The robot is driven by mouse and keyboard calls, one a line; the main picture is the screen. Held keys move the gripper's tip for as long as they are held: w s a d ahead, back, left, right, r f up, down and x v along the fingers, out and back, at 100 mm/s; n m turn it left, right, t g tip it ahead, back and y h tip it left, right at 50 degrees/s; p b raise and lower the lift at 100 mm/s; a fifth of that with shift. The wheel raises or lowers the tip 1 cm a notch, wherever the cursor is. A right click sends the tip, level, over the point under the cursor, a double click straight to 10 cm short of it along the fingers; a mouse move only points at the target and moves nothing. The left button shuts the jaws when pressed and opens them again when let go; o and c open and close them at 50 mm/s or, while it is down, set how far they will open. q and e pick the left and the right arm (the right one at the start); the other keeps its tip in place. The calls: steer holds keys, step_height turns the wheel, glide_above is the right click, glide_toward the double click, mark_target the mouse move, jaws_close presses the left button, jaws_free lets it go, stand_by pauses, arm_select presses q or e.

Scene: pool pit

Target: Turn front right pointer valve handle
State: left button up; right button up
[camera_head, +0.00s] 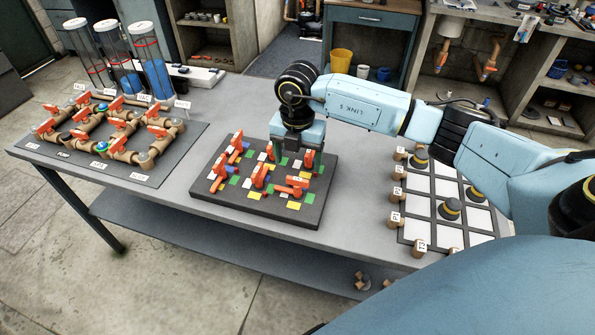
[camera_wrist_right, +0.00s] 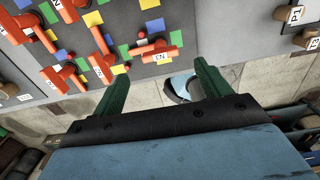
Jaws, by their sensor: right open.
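The front right pointer valve handle (camera_head: 291,190) is orange and lies roughly sideways near the front right of a dark board (camera_head: 232,206) with coloured squares. It shows in the right wrist view (camera_wrist_right: 158,52) just beyond and between my green fingertips. My right gripper (camera_head: 296,146) hangs over the back right part of the board; it also shows in the right wrist view (camera_wrist_right: 160,67). Its two fingers are wide apart and nothing is between them. I cannot tell its exact height above the handle. The fingertips are hard to make out in the head view. My left gripper is not in view.
Several other orange handles (camera_head: 262,175) stand close by on the same board. A pipe assembly with orange valves (camera_head: 118,125) is on the table's left. A grid board (camera_head: 440,188) with black-and-yellow knobs is to the right. The table's front strip (camera_head: 160,195) is bare.

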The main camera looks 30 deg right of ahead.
mark_target(298, 179)
step_height(298, 179, up, 7)
stand_by(0.3)
stand_by(0.4)
